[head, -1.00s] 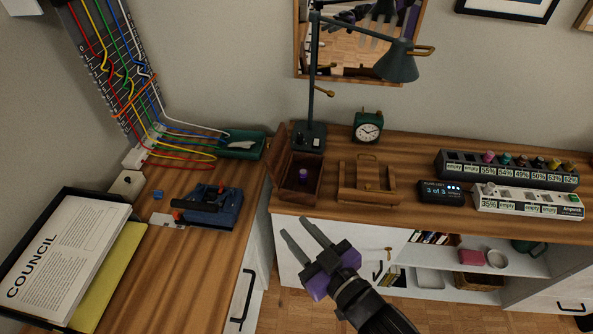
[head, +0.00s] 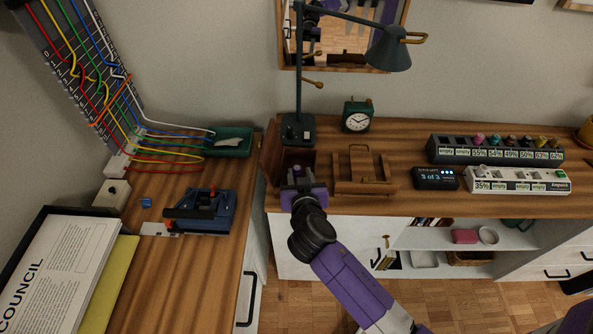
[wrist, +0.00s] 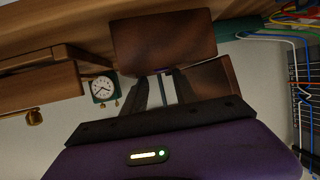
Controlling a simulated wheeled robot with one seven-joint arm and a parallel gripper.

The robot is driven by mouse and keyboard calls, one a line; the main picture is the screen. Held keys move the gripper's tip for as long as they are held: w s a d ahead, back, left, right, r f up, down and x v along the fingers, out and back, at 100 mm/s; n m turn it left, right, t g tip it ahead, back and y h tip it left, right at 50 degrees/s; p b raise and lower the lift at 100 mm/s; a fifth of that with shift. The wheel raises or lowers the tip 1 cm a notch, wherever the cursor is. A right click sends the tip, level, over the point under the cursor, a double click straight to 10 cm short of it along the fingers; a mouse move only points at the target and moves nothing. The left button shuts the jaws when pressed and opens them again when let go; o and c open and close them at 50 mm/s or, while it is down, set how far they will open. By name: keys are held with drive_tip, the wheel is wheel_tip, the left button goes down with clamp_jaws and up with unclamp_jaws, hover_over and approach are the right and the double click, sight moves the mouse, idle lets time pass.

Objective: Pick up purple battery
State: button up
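The small purple battery (head: 297,169) shows as a purple tip inside the open wooden box (head: 312,159), just beyond my gripper; the rest of it is hidden. My gripper (head: 296,178) is at the box, with its purple body over the front edge. In the wrist view, which is upside down, the two dark fingers (wrist: 161,88) stand apart with a narrow gap. Their tips go behind the brown box wall (wrist: 163,42), so I cannot see whether they touch the battery.
A wooden stand (head: 362,175) is close at the right of the box. The lamp (head: 298,130) and the green clock (head: 357,115) stand behind. A battery rack (head: 495,150) and a white charger (head: 520,181) are farther right.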

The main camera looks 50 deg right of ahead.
sight(297, 169)
drive_tip(key=shift+p+x, duration=0.65)
drive_tip(key=shift+x, duration=1.95)
drive_tip(key=shift+a+f, duration=0.15)
drive_tip(key=shift+a, duration=0.1)
clamp_jaws()
